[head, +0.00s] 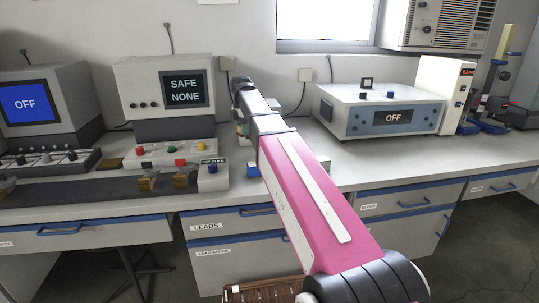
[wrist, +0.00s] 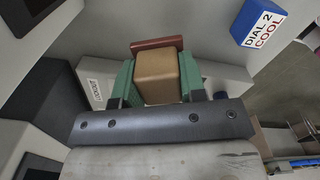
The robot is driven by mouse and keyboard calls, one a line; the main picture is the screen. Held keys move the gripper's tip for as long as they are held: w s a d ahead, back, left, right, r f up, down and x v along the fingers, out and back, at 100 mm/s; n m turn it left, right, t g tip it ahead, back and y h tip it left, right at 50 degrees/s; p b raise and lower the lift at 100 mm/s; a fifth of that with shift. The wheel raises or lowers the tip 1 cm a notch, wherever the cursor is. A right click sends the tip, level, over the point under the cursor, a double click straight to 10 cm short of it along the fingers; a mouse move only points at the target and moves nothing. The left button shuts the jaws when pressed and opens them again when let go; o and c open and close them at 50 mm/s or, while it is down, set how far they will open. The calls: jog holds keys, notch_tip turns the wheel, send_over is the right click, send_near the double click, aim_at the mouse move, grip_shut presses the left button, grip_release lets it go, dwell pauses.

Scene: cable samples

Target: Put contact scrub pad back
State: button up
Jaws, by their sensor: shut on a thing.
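My gripper (wrist: 158,82) is shut on a tan block with a reddish-brown strip along its far edge, which I take to be the contact scrub pad (wrist: 157,75). The green fingers press on its left and right sides. In the head view my arm hides most of the gripper and the pad, above the bench between the SAFE NONE unit and the white OFF box. A pale block with a small label (wrist: 95,92) lies below and to the left of the pad in the wrist view; the label is too small to read surely.
A blue block marked DIAL 2 COOL (wrist: 258,24) is at upper right in the wrist view. The SAFE NONE unit (head: 165,92) and a button panel (head: 177,150) stand left of my arm. The white OFF box (head: 382,112) stands right. Bare bench (head: 345,172) shows before it.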

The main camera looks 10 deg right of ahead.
jog(key=d+f, duration=0.2)
jog(key=d, duration=0.1)
jog(key=s+d+f, duration=0.1)
jog(key=d+f, duration=0.1)
jog(key=d, duration=0.2)
jog(key=s+d+f, duration=0.1)
jog(key=d+f, duration=0.2)
jog(key=d, duration=0.1)
jog(key=shift+d, duration=0.15)
jog(key=shift+f, duration=1.95)
jog(key=shift+f, duration=0.15)
jog(key=o, duration=1)
jog(key=shift+c, duration=0.2)
notch_tip(320, 180, up, 12)
